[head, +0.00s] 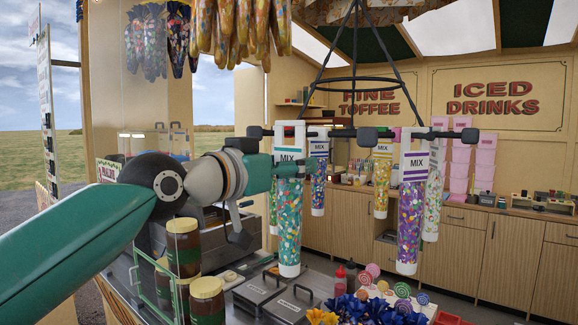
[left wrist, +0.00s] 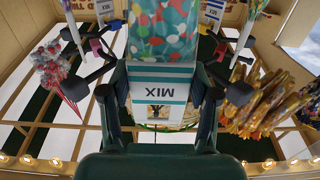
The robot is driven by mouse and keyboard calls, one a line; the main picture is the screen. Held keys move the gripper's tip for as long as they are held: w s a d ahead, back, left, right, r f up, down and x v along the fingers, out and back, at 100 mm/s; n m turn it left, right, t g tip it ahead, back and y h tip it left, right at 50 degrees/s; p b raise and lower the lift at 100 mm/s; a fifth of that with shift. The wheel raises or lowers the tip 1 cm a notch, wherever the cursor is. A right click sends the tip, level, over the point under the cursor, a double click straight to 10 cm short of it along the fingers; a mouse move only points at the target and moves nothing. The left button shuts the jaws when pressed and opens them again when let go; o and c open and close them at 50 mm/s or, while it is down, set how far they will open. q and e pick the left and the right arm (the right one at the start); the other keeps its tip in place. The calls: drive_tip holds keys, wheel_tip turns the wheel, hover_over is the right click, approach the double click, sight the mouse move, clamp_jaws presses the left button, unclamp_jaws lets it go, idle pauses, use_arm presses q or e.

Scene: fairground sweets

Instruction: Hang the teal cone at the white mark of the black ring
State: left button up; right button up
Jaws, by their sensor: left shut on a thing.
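My left gripper (head: 272,165) is shut on the teal cone (head: 289,220), a clear bag of multicoloured sweets with a teal-striped MIX card, hanging tip down. In the left wrist view the card (left wrist: 160,82) sits between the two fingers. The black ring (head: 352,79) hangs from dark rods, with black knobbed bars around it at the height of the card top. I cannot tell whether the cone touches a bar. I cannot make out the white mark. A purple cone (head: 411,215) hangs to the right. My right gripper is not in view.
A yellow cone (head: 381,187), a blue cone (head: 318,185) and a pale cone (head: 433,195) hang close around the ring. Below are brown jars (head: 183,248), metal lids (head: 270,290), lollipops (head: 373,270) and blue flowers (head: 375,308). Wrapped sweets (head: 240,30) hang overhead.

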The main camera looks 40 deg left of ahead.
use_arm(q)
drive_tip(key=shift+w, duration=0.2)
idle(0.3)
drive_tip(key=shift+w, duration=0.75)
drive_tip(key=shift+w+p, duration=0.35)
drive_tip(key=shift+w, duration=0.5)
drive_tip(key=shift+w+d, duration=0.1)
drive_tip(key=shift+w, duration=0.05)
drive_tip(key=shift+w+d+p, duration=0.1)
drive_tip(key=shift+w+p, duration=0.2)
drive_tip(key=shift+w, duration=0.55)
drive_tip(key=shift+f+b, duration=0.35)
drive_tip(key=shift+b, duration=0.05)
idle(0.3)
drive_tip(key=o, duration=1.1)
